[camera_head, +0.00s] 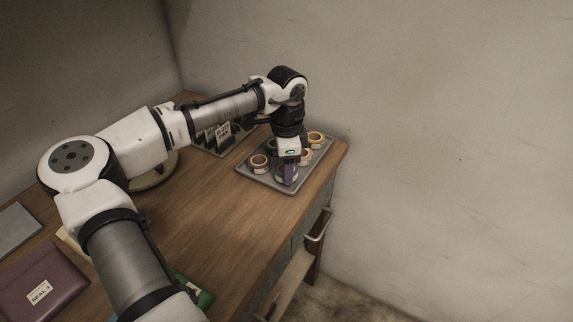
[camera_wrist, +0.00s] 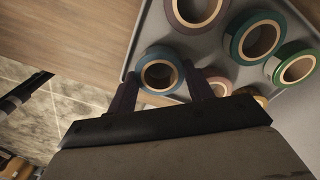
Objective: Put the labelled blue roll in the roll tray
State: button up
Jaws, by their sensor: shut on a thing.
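The blue roll (camera_wrist: 147,60) with a tan core sits between the fingers of my gripper (camera_wrist: 159,73) in the wrist view. My gripper is shut on it. In the head view, my gripper (camera_head: 289,172) points down at the front corner of the grey roll tray (camera_head: 254,182), and the dark roll (camera_head: 279,178) shows partly behind a finger. The roll is within the tray's front corner; I cannot tell whether it touches the tray floor. No label on it can be made out. The tray also shows in the wrist view (camera_wrist: 205,55).
The tray holds other rolls: a mauve one (camera_wrist: 181,18), a teal one (camera_wrist: 233,42), a green one (camera_wrist: 283,68) and orange-toned ones. A card holder (camera_head: 222,134) stands behind the tray. A purple folder (camera_head: 25,285) lies front left. The middle of the wooden desk (camera_head: 215,215) is clear.

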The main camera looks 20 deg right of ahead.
jog(key=shift+f, duration=0.25)
jog(key=shift+f, duration=0.15)
jog(key=o, duration=0.7)
jog(key=shift+c, duration=0.2)
notch_tip(320, 180, up, 12)
jog(key=b, duration=0.1)
jog(key=shift+r, duration=0.2)
